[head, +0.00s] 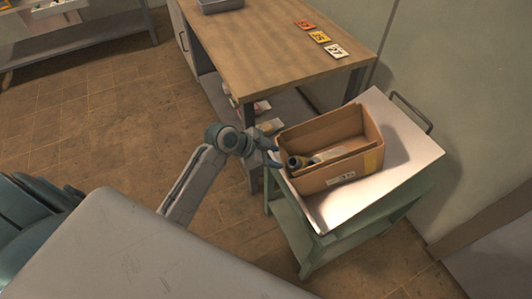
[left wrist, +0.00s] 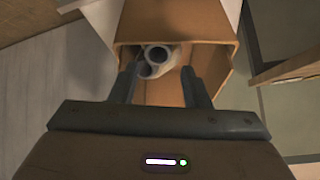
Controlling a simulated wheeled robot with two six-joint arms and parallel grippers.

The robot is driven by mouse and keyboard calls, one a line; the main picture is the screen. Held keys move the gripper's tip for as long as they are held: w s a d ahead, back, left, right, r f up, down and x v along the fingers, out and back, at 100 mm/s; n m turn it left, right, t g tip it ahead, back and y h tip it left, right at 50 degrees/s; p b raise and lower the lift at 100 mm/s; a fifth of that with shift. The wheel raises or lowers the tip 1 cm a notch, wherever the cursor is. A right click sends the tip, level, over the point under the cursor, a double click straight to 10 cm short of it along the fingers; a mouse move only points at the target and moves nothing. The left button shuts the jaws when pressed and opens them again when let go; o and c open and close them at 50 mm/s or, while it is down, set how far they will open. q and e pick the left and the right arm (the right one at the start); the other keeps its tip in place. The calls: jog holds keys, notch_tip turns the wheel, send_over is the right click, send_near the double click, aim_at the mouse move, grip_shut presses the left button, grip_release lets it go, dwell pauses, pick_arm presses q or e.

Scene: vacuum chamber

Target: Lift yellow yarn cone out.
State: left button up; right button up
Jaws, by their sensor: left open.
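An open cardboard box (head: 318,179) stands on the cart. In its near-left corner lies a round dark-ended object (head: 294,162), with a pale piece beside it. In the left wrist view, pale cylinders with dark round openings (left wrist: 157,54) show inside the box (left wrist: 215,20). I cannot make out a clearly yellow yarn cone; the contents are partly hidden by the box walls and shadow. My left gripper (head: 275,155) is at the left side of the box. In the left wrist view its open fingers (left wrist: 158,76) stand apart at the box's opening, with nothing held.
The box is on a pale-topped green cart (head: 408,150) with a dark handle (head: 411,112), near the wall. A wooden table (head: 270,60) with numbered cards (head: 319,37) and a grey tray (head: 219,5) is behind. The cart top right of the box is clear.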

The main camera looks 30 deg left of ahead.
aim_at(289, 164)
pick_arm(q)
jog(key=p+x, duration=0.1)
jog(key=x, duration=0.4)
jog(key=shift+w+d+f, duration=0.15)
jog(key=shift+d, duration=0.2)
jog(key=shift+x, duration=0.8)
jog(key=shift+a, duration=0.1)
jog(key=shift+c, duration=0.2)
